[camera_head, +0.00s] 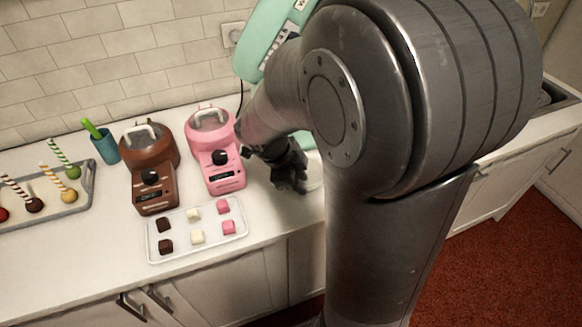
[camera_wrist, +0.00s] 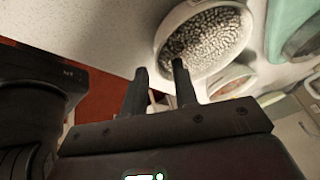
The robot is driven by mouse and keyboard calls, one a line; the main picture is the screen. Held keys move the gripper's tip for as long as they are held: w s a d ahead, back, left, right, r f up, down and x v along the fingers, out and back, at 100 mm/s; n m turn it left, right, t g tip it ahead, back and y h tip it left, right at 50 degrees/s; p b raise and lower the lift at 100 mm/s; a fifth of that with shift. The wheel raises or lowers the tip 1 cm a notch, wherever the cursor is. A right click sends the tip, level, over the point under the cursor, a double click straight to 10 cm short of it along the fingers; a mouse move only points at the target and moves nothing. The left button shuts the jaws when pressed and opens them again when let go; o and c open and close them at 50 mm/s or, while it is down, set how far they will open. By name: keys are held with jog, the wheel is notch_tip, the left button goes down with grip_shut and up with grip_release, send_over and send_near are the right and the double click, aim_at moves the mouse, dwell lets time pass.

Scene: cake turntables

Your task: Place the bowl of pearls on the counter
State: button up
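The bowl of pearls (camera_wrist: 222,37) is white and round, full of small pale pearls, in the upper middle of the wrist view. It appears to sit on the white counter (camera_wrist: 90,25). My gripper (camera_wrist: 160,66) is at the bowl's near rim. Its two fingers are apart, one overlapping the pearls and the other outside the rim. I cannot tell whether either finger touches the bowl. In the head view my gripper (camera_head: 290,178) is low over the counter (camera_head: 262,215), right of the pink machine. Only a pale sliver, probably the bowl, shows beside it; my arm hides the rest.
A pink machine (camera_head: 217,155) and a brown machine (camera_head: 150,170) stand left of my gripper. A tray of small cubes (camera_head: 180,248) lies in front of them. A mint appliance (camera_head: 265,40) is behind my arm. Another bowl (camera_wrist: 235,80) is close to the pearls.

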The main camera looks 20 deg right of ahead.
jog(key=v, duration=1)
jog(key=s+r+n+t+y, duration=0.2)
jog(key=s+n, duration=0.3)
jog(key=n, duration=0.6)
jog(key=s+a+r+n+t+y, duration=0.1)
jog(key=s+r+n+t+y, duration=0.2)
jog(key=n, duration=0.9)
jog(key=s, duration=0.3)
jog(key=shift+s+a+r+n+t, duration=0.25)
jog(key=shift+a+r+n+t, duration=0.05)
jog(key=shift+a+r+t, duration=0.1)
